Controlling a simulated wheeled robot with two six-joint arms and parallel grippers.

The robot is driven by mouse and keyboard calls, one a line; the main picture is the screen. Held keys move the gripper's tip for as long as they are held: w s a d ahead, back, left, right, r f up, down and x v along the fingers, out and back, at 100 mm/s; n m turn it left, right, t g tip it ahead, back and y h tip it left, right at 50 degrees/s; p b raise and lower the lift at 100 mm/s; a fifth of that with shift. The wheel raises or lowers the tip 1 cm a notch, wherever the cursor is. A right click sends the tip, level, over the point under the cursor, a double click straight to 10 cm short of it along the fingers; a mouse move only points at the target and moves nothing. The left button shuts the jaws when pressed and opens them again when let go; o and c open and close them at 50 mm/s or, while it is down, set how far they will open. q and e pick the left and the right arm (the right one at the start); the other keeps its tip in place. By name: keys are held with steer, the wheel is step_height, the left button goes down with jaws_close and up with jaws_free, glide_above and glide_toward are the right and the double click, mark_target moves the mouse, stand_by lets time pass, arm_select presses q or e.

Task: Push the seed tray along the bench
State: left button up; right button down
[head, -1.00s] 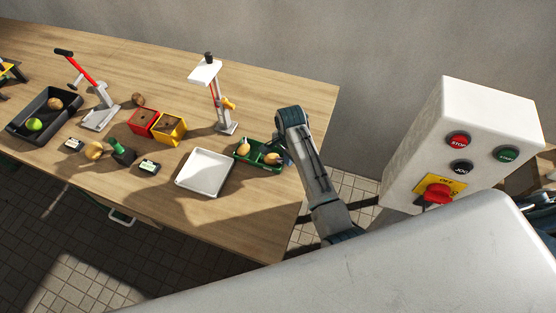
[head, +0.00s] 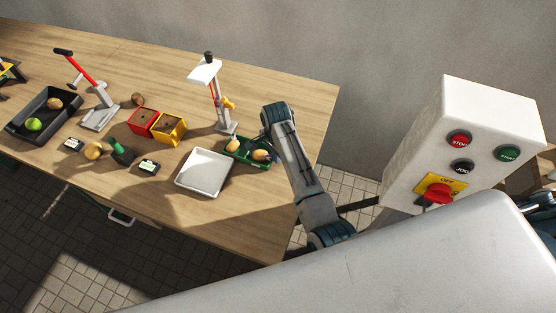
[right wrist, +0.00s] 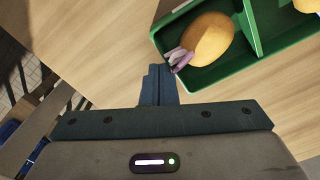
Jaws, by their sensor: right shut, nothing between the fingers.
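The seed tray is the green divided tray (head: 244,159) on the bench (head: 240,218), right of centre in the head view, with potatoes in it. In the right wrist view its green wall (right wrist: 257,67) fills the upper right. A potato with purple sprouts (right wrist: 208,38) lies in its near compartment. My right gripper (head: 275,154) is down at the tray's right end, partly hidden by its arm. In the right wrist view its shut fingers (right wrist: 158,72) are empty and close beside the tray's corner; I cannot tell if they touch it. My left gripper is not in view.
A white tray (head: 204,172) lies just left of the seed tray. A white stand with a red column (head: 213,90) rises behind it. Red (head: 143,123) and yellow (head: 170,128) boxes stand farther left. A control box (head: 420,150) stands right.

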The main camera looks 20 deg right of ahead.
mark_target(257, 151)
steer(key=shift+w+a+b, duration=0.25)
steer(key=shift+w+a, duration=0.4)
steer(key=shift+a, duration=0.3)
steer(key=shift+w+a+b, duration=0.3)
steer(key=shift+w+a, duration=0.3)
steer(key=shift+a, duration=0.35)
steer(key=shift+w+a+b, duration=0.25)
steer(key=shift+w+a, duration=0.4)
steer(key=shift+a, duration=0.3)
steer(key=shift+w+a+b, duration=0.45)
steer(key=shift+w+a, duration=0.1)
steer(key=shift+a, duration=0.25)
steer(key=shift+w+a+b, duration=0.45)
steer(key=shift+w+a, duration=0.15)
steer(key=shift+a, duration=0.25)
steer(key=shift+w+a+b, duration=0.45)
steer(key=shift+w+a, duration=0.1)
steer(key=shift+a, duration=0.25)
steer(key=shift+s+d+r+p, duration=0.1)
steer(key=shift+s+d+p, duration=0.1)
steer(key=shift+p, duration=0.25)
steer(key=shift+s+d+p, duration=0.2)
steer(key=shift+d+p, duration=0.1)
steer(key=shift+p, duration=0.2)
step_height(257, 151, up, 3)
steer(key=p, duration=0.3)
steer(key=shift+r, duration=0.1)
step_height(257, 151, up, 2)
steer(key=shift+a+r, duration=0.2)
steer(key=shift+r, duration=1.15)
